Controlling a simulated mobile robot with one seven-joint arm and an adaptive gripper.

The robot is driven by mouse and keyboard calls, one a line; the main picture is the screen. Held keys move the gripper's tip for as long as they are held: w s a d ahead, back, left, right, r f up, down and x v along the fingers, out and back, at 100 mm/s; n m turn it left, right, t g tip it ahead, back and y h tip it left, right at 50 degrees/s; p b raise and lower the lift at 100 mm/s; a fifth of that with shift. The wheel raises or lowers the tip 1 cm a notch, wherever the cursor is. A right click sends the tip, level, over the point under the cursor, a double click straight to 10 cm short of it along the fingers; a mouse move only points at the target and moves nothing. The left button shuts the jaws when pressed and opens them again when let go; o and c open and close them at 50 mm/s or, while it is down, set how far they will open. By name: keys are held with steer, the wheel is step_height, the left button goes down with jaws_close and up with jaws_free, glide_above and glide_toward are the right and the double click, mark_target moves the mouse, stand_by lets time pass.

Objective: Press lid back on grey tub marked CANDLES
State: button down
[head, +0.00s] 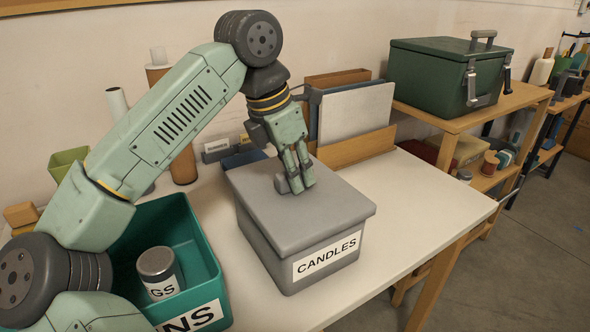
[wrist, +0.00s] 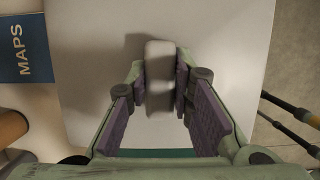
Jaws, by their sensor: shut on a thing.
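The grey tub (head: 290,262) stands on the white table with a white CANDLES label (head: 327,256) on its front. Its grey lid (head: 335,205) lies over the top, its rim overhanging the walls. I cannot tell whether the lid is fully seated. My gripper (head: 297,184) reaches down onto the lid and is shut on its small block handle (head: 281,184). In the wrist view, the handle (wrist: 160,75) stands between the purple-padded fingers of my gripper (wrist: 163,88), over the pale lid (wrist: 225,60).
A teal bin (head: 195,240) holding a labelled can (head: 157,270) stands left of the tub. A wooden file rack (head: 355,148) is behind. A dark green case (head: 440,75) sits on the wooden shelf at right. A blue MAPS item (wrist: 25,50) is nearby. Table right of the tub (head: 430,205) is clear.

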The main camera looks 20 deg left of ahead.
steer(key=shift+f, duration=0.25)
steer(key=c, duration=1.3)
jaws_free()
